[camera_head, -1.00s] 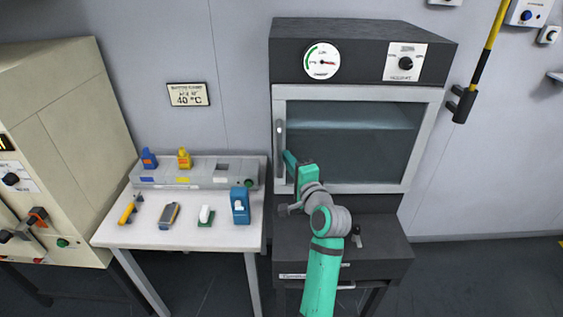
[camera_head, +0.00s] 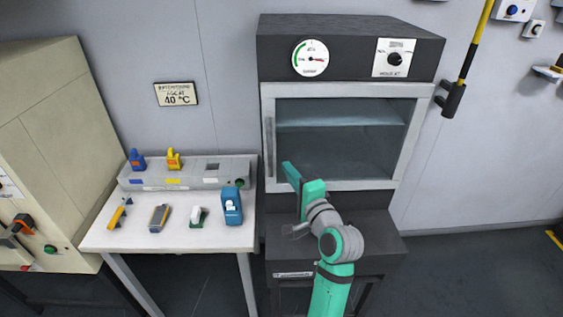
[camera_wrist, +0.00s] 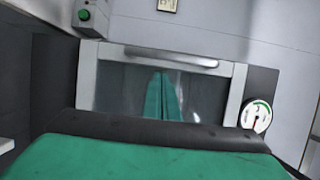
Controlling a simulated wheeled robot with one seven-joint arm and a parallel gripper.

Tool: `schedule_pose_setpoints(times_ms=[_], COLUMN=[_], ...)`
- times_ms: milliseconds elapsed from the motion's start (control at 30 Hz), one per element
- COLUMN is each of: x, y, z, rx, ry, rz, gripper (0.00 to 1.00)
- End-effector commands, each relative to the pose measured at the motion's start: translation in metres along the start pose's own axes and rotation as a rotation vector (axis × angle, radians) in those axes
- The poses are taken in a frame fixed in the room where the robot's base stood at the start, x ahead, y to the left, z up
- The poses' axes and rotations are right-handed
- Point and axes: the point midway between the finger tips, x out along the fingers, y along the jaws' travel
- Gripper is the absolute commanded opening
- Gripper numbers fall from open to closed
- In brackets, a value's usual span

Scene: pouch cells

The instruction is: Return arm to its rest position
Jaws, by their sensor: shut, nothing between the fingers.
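My green arm rises from the bottom of the head view and bends at a grey joint in front of the dark cabinet. My gripper (camera_head: 291,173) is at the arm's upper end, in front of the lower left of the cabinet door (camera_head: 395,184). In the wrist view the two green fingers (camera_wrist: 163,97) lie together, shut and empty, pointing toward the glass door (camera_wrist: 109,85). The door looks closed. The door handle (camera_head: 269,145) is at its left edge, apart from the fingers.
A white table (camera_head: 105,238) stands left of the cabinet. It carries a grey rack (camera_head: 206,168), a blue holder (camera_head: 232,207) and several small items. A beige machine (camera_head: 70,130) stands at far left. A yellow and black bar (camera_head: 474,50) hangs right. The floor at right is clear.

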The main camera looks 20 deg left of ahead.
Motion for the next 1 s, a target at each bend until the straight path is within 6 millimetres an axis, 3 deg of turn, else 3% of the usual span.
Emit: schedule_pose_setpoints(times_ms=[200,467,567,767,1000], x=[-0.029,-0.037,-0.041,-0.067,-0.120], y=[0.001,0.002,0.012,0.070,0.149], z=[0.001,0.002,0.000,-0.008,-0.011], rx=[0.002,0.001,-0.004,-0.057,-0.183], ry=[-0.002,-0.003,0.015,0.126,0.291], rz=[0.003,0.004,0.009,0.041,0.118], gripper=[0.00,0.00,0.00,0.00,0.00])
